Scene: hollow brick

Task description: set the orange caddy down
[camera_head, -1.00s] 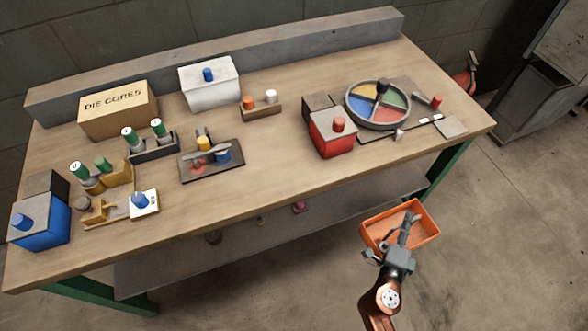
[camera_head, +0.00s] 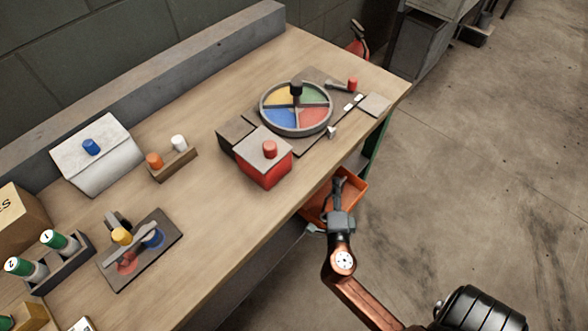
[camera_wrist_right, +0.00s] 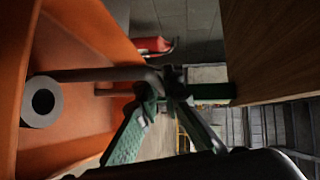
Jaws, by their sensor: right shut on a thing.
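The orange caddy (camera_head: 353,188) hangs in the air just off the front edge of the workbench (camera_head: 215,215), near its right end. My right gripper (camera_head: 338,193) is shut on the caddy's handle. In the right wrist view the caddy's orange wall (camera_wrist_right: 85,35) fills the left side, and the fingers (camera_wrist_right: 158,92) close on the grey handle bar. The bench's wooden edge (camera_wrist_right: 280,50) stands close on the right there. Part of the caddy is hidden behind my gripper and the bench edge. My left gripper is out of view.
On the bench are a red box (camera_head: 265,172), a round tray with coloured sectors (camera_head: 268,122), a white box (camera_head: 95,165) and a dark tray (camera_head: 150,262). Bare wood lies left of the red box. Open floor (camera_head: 480,170) lies to the right.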

